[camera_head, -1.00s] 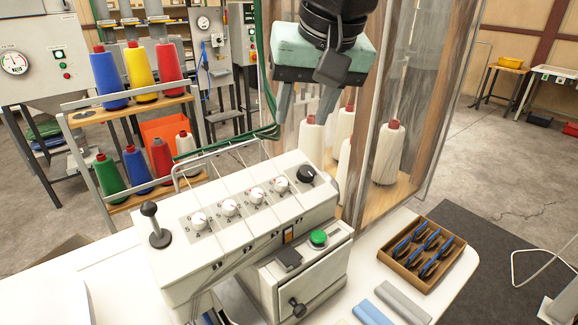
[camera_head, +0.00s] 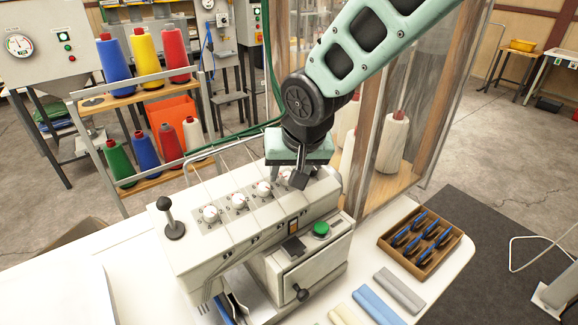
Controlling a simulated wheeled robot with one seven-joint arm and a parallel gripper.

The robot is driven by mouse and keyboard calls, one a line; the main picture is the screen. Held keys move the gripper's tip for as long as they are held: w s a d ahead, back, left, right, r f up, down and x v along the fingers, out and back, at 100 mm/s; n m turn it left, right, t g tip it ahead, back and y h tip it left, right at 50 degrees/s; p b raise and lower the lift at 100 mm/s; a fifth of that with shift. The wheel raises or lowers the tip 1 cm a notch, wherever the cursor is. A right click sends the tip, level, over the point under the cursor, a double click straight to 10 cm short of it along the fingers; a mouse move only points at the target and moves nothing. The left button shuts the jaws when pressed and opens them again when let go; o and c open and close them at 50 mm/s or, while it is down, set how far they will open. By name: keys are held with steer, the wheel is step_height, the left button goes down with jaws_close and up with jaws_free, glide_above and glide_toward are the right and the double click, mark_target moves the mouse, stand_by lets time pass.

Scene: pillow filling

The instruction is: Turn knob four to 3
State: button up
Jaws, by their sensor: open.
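The white sewing machine head (camera_head: 185,250) carries a slanted row of several white numbered dials on its top. The left dial (camera_head: 210,213), the second dial (camera_head: 238,201) and the third dial (camera_head: 264,188) show clearly. The fourth dial (camera_head: 286,175), rightmost in the row, is partly hidden by my gripper. My gripper (camera_head: 291,170) points down, low over the right end of the row, at the fourth dial. It is open. Its fingertips are mostly hidden behind its own body, so I cannot tell whether they touch the dial. The fourth dial's setting is too small to read.
A black lever (camera_head: 173,220) stands at the machine's left end. A green button (camera_head: 321,229) sits on the lower front box. Thin threads cross the dial panel. A wooden-framed clear cabinet (camera_head: 372,140) stands close behind. A brown tray (camera_head: 393,254) with blue-handled tools lies right.

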steer(key=shift+f, duration=0.2)
jaws_close()
steer(key=shift+w+n, duration=0.1)
steer(key=shift+n, duration=0.2)
